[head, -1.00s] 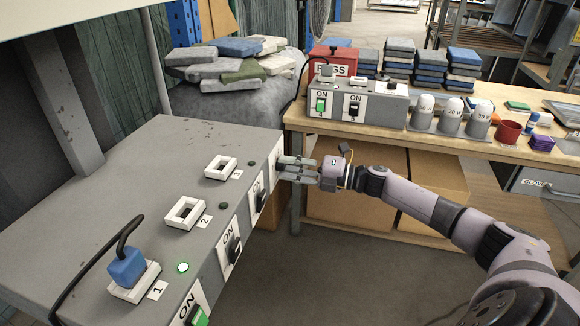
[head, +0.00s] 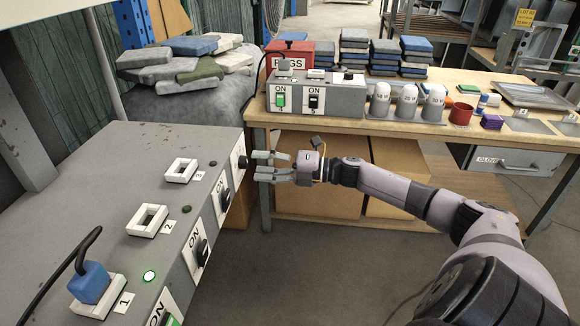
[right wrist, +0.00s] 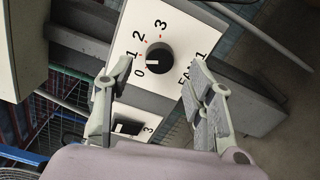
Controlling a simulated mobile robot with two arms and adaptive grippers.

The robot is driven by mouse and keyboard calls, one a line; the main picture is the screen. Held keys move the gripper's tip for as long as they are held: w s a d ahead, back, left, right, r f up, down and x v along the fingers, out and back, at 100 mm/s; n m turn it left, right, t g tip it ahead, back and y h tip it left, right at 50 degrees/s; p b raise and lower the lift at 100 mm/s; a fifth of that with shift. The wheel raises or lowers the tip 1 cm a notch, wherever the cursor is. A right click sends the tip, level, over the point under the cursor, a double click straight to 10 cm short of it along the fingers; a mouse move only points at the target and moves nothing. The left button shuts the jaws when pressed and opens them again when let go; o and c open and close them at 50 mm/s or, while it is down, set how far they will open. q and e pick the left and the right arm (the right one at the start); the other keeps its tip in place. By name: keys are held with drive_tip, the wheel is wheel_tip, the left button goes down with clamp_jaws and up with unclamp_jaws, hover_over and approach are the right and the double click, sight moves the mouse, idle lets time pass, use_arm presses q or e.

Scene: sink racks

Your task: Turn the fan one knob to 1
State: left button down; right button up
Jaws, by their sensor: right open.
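The fan one knob (right wrist: 159,57) is a round black knob on a white plate (right wrist: 178,28) marked 0, 1, 2, 3 and FAN 1 in the right wrist view. Its small white mark seems to point toward 0. In the head view the knob (head: 242,163) shows at the far end of the grey box's front face. My right gripper (head: 258,166) is open in front of it. In the right wrist view the fingers (right wrist: 160,74) stand apart on either side of the knob, apparently not touching it. My left gripper is not in view.
The grey box (head: 90,165) carries white sockets, a blue plug (head: 90,283) and ON switches. A wooden bench (head: 345,128) stands behind my right arm, with a second switch box (head: 345,98) and white capped cylinders. Cardboard boxes (head: 320,175) sit below it. The floor nearer me looks clear.

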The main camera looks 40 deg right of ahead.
drive_tip(key=v, duration=0.9)
drive_tip(key=shift+d, duration=0.1)
idle(0.4)
